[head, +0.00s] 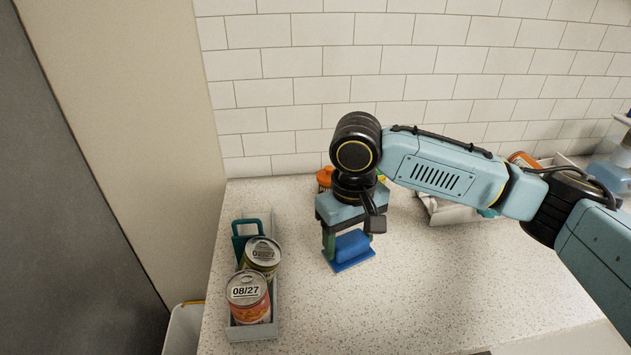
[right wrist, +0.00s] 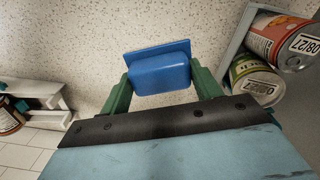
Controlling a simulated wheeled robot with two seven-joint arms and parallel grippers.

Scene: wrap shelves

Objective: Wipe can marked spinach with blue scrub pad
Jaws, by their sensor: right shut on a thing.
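The blue scrub pad (head: 352,247) is between the green fingers of my right gripper (head: 344,243), which is shut on its raised block. Its wider flat side faces down over the counter; I cannot tell whether it touches. The pad also shows between the fingers in the right wrist view (right wrist: 158,73). Two cans stand in a grey tray (head: 252,333) left of the gripper: a green-labelled can (head: 262,258) behind and a red-orange can (head: 248,297) in front. Both lids read 08/27. I cannot read the word spinach on either. My left gripper is not in view.
A teal upright piece (head: 243,232) stands at the tray's back. An orange item (head: 325,177) is partly hidden behind my gripper. A pale rack (head: 445,213) with a can (head: 522,159) is at the back right. The middle and front of the speckled counter (head: 430,300) are clear.

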